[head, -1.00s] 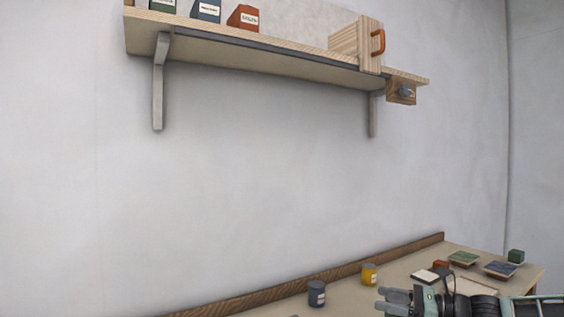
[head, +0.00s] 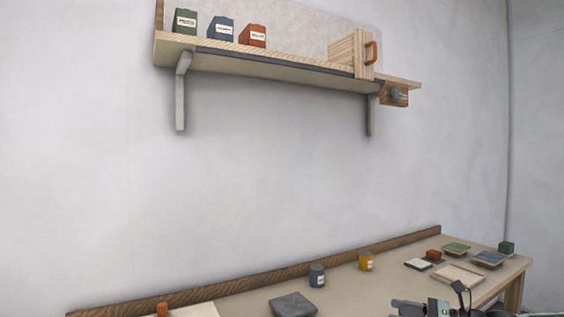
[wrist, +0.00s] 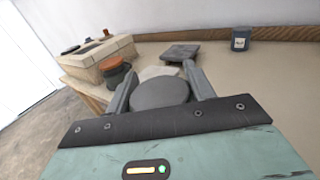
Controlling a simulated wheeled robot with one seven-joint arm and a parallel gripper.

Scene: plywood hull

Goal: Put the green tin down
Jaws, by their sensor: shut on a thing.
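My gripper (wrist: 160,88) is shut on a round tin (wrist: 160,94) with a dark grey lid, seen from above in the wrist view. The tin's side is hidden, so I cannot see whether it is green. In the head view only part of my gripper (head: 402,306) shows at the bottom edge, and the held tin cannot be made out. The bench top (head: 350,290) lies beyond and around it; the height of the tin above it cannot be told.
A blue tin (head: 317,275) and a yellow tin (head: 366,261) stand near the bench's back edge. A grey slab (head: 293,304) lies left of them. An orange-lidded jar (wrist: 120,78) stands beside a wooden box (wrist: 98,58). Several small trays occupy the right end. A wall shelf (head: 270,62) hangs above.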

